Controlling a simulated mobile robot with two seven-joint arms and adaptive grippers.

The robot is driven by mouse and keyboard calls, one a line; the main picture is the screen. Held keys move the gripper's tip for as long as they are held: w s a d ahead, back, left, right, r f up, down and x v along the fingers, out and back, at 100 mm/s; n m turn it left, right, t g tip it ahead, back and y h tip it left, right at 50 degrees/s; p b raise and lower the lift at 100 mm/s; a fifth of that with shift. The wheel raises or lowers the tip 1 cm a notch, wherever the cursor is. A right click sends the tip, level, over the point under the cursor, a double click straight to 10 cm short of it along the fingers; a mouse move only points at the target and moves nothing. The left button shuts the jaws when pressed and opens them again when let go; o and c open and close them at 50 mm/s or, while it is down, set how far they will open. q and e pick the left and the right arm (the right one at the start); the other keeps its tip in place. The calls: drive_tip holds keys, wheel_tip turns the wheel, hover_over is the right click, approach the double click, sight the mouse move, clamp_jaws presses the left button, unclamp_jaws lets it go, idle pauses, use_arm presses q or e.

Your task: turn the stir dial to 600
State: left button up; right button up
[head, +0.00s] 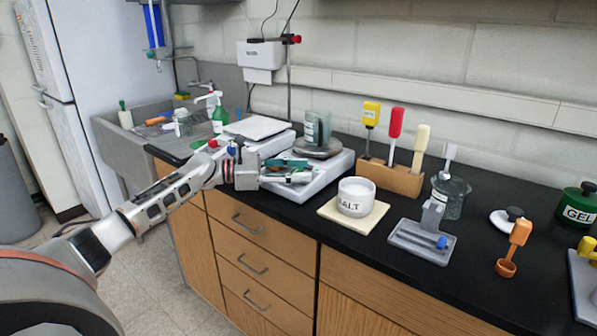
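A white hotplate-like unit with a flat pale top (257,128) stands at the back left of the black counter. A red knob (213,143) and a blue knob (232,150) show at its front, just above my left arm; which is the stir dial, and any numbers, are too small to read. My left gripper (290,172) is to the right of these knobs, in front of a second white unit (333,168) that carries a dark round plate and a glass beaker (318,128). The gripper's finger gap is unclear, and the gripper hides part of that unit's front. My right gripper is out of view.
A white SALT jar (356,197) sits on a pale board right of the gripper. Behind it is a wooden rack (391,178) with several coloured handles. A grey stand (424,240) and glass beaker (450,195) are further right. A sink (150,140) lies left.

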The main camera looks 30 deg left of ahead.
use_arm(q)
drive_tip(key=shift+f, duration=0.1)
drive_tip(key=shift+s+a, duration=0.4)
drive_tip(key=shift+a, duration=0.1)
drive_tip(key=v, duration=1.1)
drive_tip(key=shift+d, duration=0.1)
